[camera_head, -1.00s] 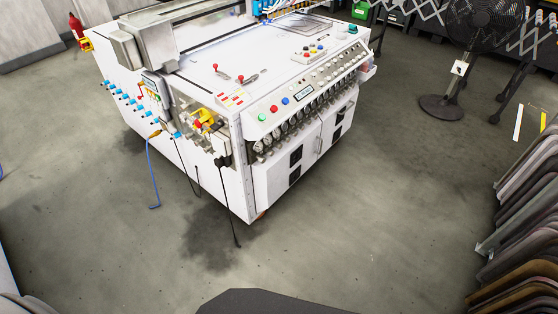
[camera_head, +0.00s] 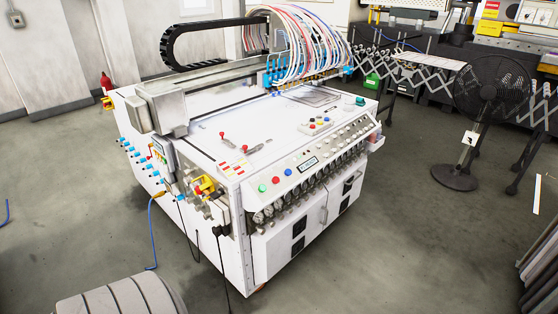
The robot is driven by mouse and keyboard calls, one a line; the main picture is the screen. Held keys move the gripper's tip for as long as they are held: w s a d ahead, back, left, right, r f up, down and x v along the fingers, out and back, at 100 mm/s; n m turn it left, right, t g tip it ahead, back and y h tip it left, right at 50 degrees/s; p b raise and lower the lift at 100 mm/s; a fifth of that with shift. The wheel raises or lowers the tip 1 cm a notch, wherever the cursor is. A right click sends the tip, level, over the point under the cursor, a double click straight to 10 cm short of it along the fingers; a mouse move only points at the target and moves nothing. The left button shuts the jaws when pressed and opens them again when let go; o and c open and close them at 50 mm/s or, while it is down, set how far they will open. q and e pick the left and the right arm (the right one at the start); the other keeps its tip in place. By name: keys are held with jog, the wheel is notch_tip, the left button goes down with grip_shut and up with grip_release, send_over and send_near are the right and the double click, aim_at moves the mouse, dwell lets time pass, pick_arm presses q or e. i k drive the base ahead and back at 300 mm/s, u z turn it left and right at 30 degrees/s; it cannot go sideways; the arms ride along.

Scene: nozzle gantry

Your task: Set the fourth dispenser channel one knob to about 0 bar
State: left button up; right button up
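The white nozzle gantry machine (camera_head: 240,170) stands in the middle of the view. Its sloped front panel (camera_head: 310,165) carries a small display (camera_head: 308,164), coloured buttons and a row of small knobs (camera_head: 345,141). A row of round gauges (camera_head: 300,193) runs below the panel. The knobs are too small to tell which one is the fourth dispenser channel one knob or how it is set. Neither of my grippers is in view.
A black fan (camera_head: 488,95) stands on the floor right of the machine. Blue hose (camera_head: 151,230) and black cables hang at its left corner. A grey ribbed object (camera_head: 120,296) is at the bottom left. Stacked panels (camera_head: 540,260) are at the right edge. The floor in front is open.

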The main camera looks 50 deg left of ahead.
aim_at(260, 230)
jog(key=i, duration=2.6)
jog(key=u, duration=2.5)
